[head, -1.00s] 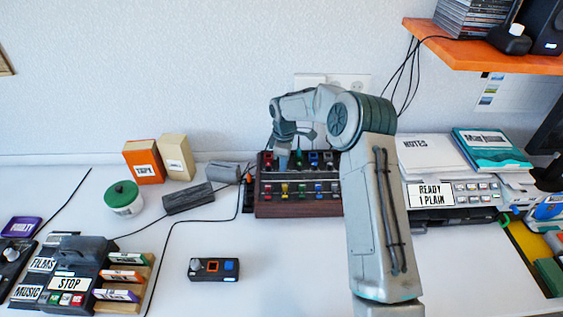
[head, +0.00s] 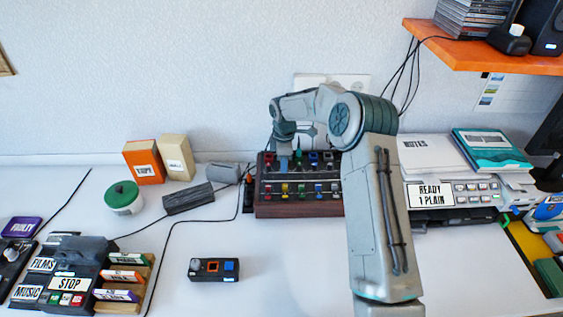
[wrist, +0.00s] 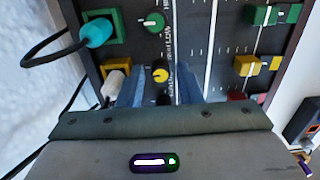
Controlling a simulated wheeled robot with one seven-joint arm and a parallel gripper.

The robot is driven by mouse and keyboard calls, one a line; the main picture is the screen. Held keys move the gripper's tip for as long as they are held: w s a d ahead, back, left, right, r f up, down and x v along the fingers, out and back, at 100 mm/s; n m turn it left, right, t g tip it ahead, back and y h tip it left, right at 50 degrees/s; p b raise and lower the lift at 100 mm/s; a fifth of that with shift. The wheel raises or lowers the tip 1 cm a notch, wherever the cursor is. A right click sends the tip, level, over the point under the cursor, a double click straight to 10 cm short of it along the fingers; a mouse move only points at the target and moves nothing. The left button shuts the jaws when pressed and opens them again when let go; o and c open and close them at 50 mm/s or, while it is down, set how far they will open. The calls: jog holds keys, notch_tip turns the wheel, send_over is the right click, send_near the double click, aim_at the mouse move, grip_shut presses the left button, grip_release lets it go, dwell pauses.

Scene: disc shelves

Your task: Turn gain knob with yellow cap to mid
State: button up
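The dark mixer (head: 300,208) with a wooden front stands against the wall, partly behind my arm. In the wrist view, the gain knob with the yellow cap (wrist: 160,75) shows between and slightly beyond the tips of my gripper (wrist: 160,88). The cap bears a dark pointer mark. The two blue-grey fingers stand apart, one on each side of the knob, with a visible gap; contact with it cannot be made out. In the head view my gripper (head: 284,160) points down over the mixer's back left, and the yellow knob cannot be made out there.
A green-capped knob (wrist: 154,23) is near the yellow one. A teal plug (wrist: 97,33) with a black cable and a white plug (wrist: 115,84) are close left of the fingers. Yellow (wrist: 247,66) and green (wrist: 262,15) sliders lie right.

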jog(key=shift+o, duration=0.2)
jog(key=shift+r, duration=0.15)
notch_tip(320, 180, up, 8)
jog(key=p, duration=0.5)
jog(key=shift+f, duration=0.2)
jog(key=shift+r, duration=0.1)
jog(key=shift+s, duration=0.1)
